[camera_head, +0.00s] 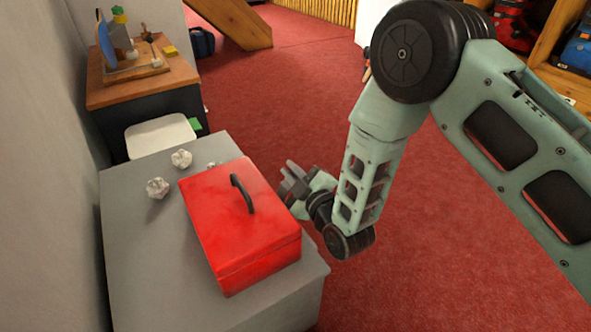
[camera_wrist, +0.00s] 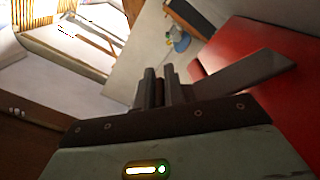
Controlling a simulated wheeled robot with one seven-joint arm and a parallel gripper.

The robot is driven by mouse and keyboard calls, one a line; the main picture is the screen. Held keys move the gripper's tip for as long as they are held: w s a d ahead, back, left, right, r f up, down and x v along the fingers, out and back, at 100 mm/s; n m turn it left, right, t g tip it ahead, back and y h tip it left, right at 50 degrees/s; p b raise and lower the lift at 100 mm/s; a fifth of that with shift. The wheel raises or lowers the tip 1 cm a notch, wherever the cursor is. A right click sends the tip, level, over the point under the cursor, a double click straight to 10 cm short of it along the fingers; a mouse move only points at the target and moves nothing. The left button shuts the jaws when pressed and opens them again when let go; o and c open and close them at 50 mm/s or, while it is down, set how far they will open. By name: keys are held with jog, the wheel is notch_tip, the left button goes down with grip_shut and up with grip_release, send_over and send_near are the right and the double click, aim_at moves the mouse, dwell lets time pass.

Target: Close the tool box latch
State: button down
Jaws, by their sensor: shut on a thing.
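The red tool box (camera_head: 235,225) sits on the grey bench top with its lid down and its black handle (camera_head: 242,193) on top. My gripper (camera_head: 293,178) is low beside the box's right side, with its fingers close to that side. In the wrist view the red box (camera_wrist: 270,60) shows at the right, and my gripper (camera_wrist: 158,75) has its fingers close together with a narrow dark piece (camera_wrist: 158,93) between them. I cannot tell whether this piece is the latch. The latch is not clearly visible in the head view, where the box's right side is largely hidden.
Crumpled white paper balls (camera_head: 157,187) lie on the grey bench (camera_head: 140,260) left of the box. A white stool (camera_head: 160,135) and a wooden-topped desk (camera_head: 140,85) stand behind. Open red carpet (camera_head: 300,75) lies beyond the bench.

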jog(key=shift+n, duration=0.3)
jog(key=c, duration=1.8)
grip_release()
jog(key=shift+o, duration=0.2)
jog(key=shift+s, duration=0.1)
